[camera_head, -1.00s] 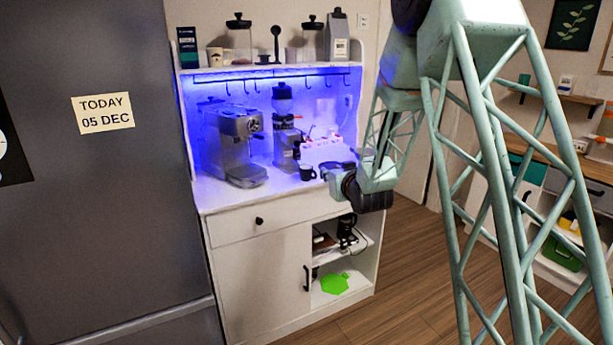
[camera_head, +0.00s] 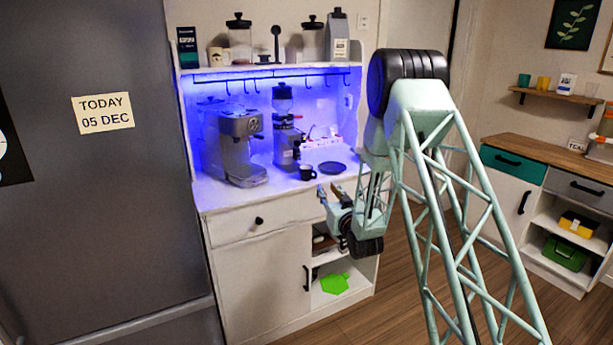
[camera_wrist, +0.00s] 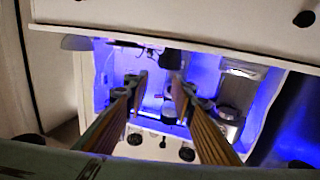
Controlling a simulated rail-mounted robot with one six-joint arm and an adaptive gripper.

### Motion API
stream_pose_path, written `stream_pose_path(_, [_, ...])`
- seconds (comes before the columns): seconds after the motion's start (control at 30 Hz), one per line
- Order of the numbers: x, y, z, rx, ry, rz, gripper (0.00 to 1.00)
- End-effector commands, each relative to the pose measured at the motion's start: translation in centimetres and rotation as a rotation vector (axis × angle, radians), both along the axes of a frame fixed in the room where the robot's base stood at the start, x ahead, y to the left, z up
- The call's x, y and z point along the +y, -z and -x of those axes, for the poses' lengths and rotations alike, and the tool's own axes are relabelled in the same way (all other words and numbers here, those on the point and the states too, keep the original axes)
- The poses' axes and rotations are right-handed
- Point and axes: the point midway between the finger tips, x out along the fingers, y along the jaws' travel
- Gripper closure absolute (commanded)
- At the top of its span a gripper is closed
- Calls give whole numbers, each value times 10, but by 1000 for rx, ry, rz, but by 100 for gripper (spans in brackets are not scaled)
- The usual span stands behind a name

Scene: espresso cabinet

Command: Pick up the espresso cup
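The espresso cup (camera_head: 307,173), small and dark, stands on the white counter, right of the espresso machine and in front of the grinder. In the wrist view, which looks upside down, a dark shape (camera_wrist: 172,59) near the counter edge seems to be this cup, beyond my fingers. My gripper (camera_head: 327,189) is at the counter's front edge, lower right of the cup in the head view and apart from it. In the wrist view my gripper (camera_wrist: 157,82) has its two fingers spread with nothing between them.
A dark plate (camera_head: 332,167) lies right of the cup. The espresso machine (camera_head: 236,145) and grinder (camera_head: 287,145) stand behind and left. A white box-like organizer (camera_head: 322,142) is at the back. A shelf (camera_head: 265,69) with jars hangs above the counter.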

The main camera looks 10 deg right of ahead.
Motion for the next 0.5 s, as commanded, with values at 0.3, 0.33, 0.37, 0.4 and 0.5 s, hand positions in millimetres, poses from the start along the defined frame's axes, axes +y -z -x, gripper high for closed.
stream_pose_path(0.3, [0,1,0,-2,0,0,77])
stream_pose_path(0.33, [0,1,0,-2,0,0,77])
stream_pose_path(0.37, [0,1,0,-2,-1,0,77])
stream_pose_path(0.4, [0,1,-1,-2,0,0,77])
stream_pose_path(0.5, [0,1,-3,-3,-1,0,77])
